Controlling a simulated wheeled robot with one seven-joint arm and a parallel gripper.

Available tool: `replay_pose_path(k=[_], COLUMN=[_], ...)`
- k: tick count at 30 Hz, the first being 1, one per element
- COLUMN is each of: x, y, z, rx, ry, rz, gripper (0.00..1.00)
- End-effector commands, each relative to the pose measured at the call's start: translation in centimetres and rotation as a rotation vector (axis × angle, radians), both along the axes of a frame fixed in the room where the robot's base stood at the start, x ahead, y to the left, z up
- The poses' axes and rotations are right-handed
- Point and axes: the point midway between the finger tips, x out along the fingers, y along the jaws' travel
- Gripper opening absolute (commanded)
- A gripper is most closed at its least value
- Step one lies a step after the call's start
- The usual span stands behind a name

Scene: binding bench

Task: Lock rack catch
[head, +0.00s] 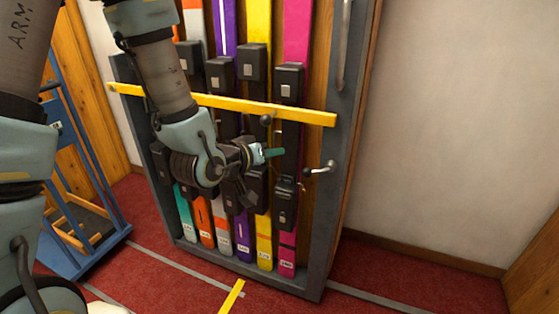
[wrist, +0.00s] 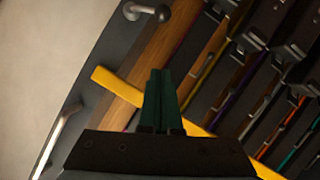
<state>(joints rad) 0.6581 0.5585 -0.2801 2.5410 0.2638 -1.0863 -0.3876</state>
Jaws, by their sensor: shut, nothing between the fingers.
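The rack (head: 336,215) is a tall grey frame holding several coloured skis with black bindings. A yellow bar (head: 215,102) lies across its front; its right end reaches the right post. A black knob (head: 266,120) sits on the bar. The catch (head: 320,169), a metal lever with a dark ball end, is on the right post below the bar. It also shows at the top of the wrist view (wrist: 150,11). My gripper (head: 276,153), with green fingers, is shut and empty in front of the skis, left of the catch and apart from it. The fingers (wrist: 162,90) overlap the bar in the wrist view.
A long metal handle (head: 343,45) is on the upper right post. A blue cart (head: 75,190) stands left of the rack. Red carpet (head: 395,262) with grey strips and a bare wall (head: 450,110) leave free room at right.

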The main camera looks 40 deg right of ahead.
Motion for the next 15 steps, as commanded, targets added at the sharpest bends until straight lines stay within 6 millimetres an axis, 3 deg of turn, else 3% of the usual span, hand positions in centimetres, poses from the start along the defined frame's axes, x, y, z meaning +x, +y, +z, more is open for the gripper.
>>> replay_pose_path(k=[8,15], x=[0.5,1.8], y=[-1.4,-5.0], z=[-1.1,-2.1], rx=[-0.002,0.001], ry=[-0.003,0.002], rz=[0.001,-0.001], gripper=[0.00,0.00])
